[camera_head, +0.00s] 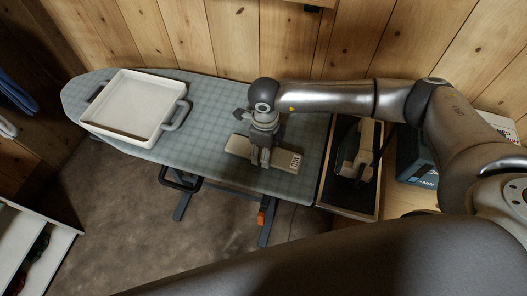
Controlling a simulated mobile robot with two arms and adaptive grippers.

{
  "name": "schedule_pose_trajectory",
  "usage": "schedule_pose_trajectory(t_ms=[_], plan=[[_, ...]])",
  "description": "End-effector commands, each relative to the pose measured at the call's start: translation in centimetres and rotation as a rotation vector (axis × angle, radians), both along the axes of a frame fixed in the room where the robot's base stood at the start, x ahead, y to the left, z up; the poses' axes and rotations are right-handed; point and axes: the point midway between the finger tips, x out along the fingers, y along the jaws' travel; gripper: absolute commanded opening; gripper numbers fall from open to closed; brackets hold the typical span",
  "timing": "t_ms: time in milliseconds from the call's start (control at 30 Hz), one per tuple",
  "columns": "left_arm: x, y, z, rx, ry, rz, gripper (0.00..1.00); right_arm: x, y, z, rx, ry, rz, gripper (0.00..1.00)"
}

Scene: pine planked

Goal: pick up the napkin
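A flat beige folded piece, which appears to be the napkin (238,147), lies on the blue checked ironing board (215,95). My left gripper is not in view.
A white tray (128,132) with grey handles stands on the left of the board. Right of the board is an open dark box (350,209) holding a pale object (357,150). A white shelf unit (50,222) stands at lower left. Plank walls run behind.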

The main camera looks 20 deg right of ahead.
Motion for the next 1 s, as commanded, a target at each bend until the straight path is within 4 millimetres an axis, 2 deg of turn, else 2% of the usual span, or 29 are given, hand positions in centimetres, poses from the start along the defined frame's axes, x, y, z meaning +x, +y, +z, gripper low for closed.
schedule_pose_trajectory(t_ms=[33, 133, 567, 733, 1000], plan=[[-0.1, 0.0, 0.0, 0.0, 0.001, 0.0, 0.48, 0.0, 0.0, 0.0, 0.0, 0.0, 0.0, 0.43], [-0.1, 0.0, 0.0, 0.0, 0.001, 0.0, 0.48, 0.0, 0.0, 0.0, 0.0, 0.0, 0.0, 0.3], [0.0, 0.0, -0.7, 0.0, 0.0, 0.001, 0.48, 0.1, 0.0, 0.7, 0.001, -0.003, 0.0, 0.29], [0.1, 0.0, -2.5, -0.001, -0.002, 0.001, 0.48, 0.1, 0.0, 3.0, 0.001, -0.005, 0.002, 0.29], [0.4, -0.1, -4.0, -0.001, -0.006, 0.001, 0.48, -4.4, -1.3, 8.3, 0.002, -0.005, 0.004, 0.29]])
